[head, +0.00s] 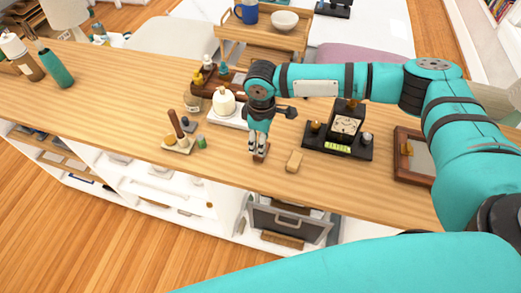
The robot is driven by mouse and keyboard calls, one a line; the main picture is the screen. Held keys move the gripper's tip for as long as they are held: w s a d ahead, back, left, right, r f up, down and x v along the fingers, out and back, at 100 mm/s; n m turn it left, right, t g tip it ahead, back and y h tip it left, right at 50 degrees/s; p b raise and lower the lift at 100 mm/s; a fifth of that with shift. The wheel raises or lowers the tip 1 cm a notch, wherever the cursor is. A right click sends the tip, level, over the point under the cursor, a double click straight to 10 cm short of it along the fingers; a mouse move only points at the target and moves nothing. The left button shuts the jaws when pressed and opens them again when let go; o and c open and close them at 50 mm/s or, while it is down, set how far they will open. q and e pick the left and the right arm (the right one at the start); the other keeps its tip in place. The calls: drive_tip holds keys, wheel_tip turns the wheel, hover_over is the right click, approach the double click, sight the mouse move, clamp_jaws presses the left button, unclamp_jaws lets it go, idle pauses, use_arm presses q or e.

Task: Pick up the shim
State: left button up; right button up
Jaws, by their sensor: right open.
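My right gripper (259,150) points down over the front part of the wooden counter (105,95), with its fingers open. A small reddish-brown block (262,156) lies at its fingertips, partly hidden by them. I cannot tell whether the fingers touch it. A tan, rounded block (293,161) lies just to the right, apart from the gripper. Either small piece may be the shim; I cannot tell which from this view. My left gripper is not in view.
A black clock stand (338,148) and a wooden frame (402,171) stand to the right. A white jar (223,101) on a pale tray, a green cylinder (202,142) and a small base with a brown post (178,146) stand to the left. The counter's front edge is close.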

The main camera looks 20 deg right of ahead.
drive_tip(key=shift+f, duration=0.5)
drive_tip(key=shift+a+f+p, duration=0.1)
drive_tip(key=shift+f+p, duration=0.3)
wheel_tip(320, 180, down, 4)
drive_tip(key=shift+a+f+p, duration=0.1)
drive_tip(key=shift+f+p, duration=0.05)
drive_tip(key=shift+p, duration=0.45)
drive_tip(key=shift+c, duration=0.2)
drive_tip(key=c, duration=0.9)
